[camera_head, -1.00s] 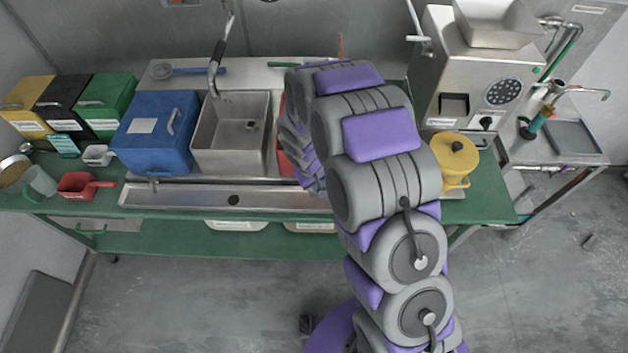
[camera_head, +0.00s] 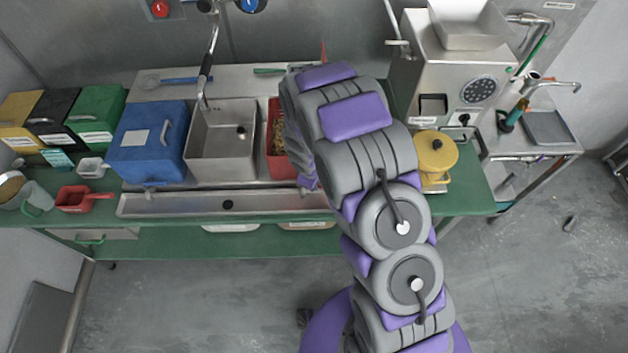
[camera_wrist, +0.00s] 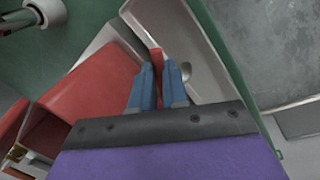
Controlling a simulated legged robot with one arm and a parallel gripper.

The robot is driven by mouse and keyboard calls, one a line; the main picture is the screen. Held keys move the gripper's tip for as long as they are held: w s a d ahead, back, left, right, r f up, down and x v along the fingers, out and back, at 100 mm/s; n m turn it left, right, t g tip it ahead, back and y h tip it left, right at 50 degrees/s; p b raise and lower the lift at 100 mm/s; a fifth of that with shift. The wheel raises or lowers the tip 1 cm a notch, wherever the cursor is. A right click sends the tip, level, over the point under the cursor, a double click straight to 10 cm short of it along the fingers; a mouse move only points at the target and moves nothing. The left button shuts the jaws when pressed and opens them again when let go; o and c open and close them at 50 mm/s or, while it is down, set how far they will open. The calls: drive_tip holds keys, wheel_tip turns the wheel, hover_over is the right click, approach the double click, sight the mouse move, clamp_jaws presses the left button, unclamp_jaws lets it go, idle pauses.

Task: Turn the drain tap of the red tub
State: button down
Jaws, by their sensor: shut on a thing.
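The red tub (camera_head: 279,165) stands in the head view to the right of the steel sink, partly hidden behind my arm, with brownish contents. In the wrist view its red wall (camera_wrist: 95,88) fills the left side. My gripper (camera_wrist: 163,68) has blue fingers, shut on a small red piece (camera_wrist: 157,58) that looks like the tap's handle, beside the tub and over the metal trough. Most of the tap is hidden by the fingers, so its angle cannot be told. My gripper is hidden behind my arm in the head view.
The steel trough (camera_head: 165,206) runs along the front of the green bench (camera_head: 185,240). A blue tub (camera_head: 150,145) and the steel sink (camera_head: 205,165) stand left of the red tub. The yellow container (camera_head: 435,150) and steel grinder (camera_head: 440,75) stand right.

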idle(0.3)
drive_tip(key=c, duration=1.1)
unclamp_jaws()
drive_tip(key=shift+a, duration=0.1)
drive_tip(key=shift+r, duration=0.1)
drive_tip(key=s+r, duration=0.1)
drive_tip(key=r, duration=0.4)
drive_tip(key=s+a+r, duration=0.1)
drive_tip(key=r, duration=0.5)
drive_tip(key=a+r+p, duration=0.1)
drive_tip(key=r, duration=0.4)
drive_tip(key=shift+s+r, duration=0.35)
drive_tip(key=shift+s, duration=0.05)
drive_tip(key=shift+c, duration=0.2)
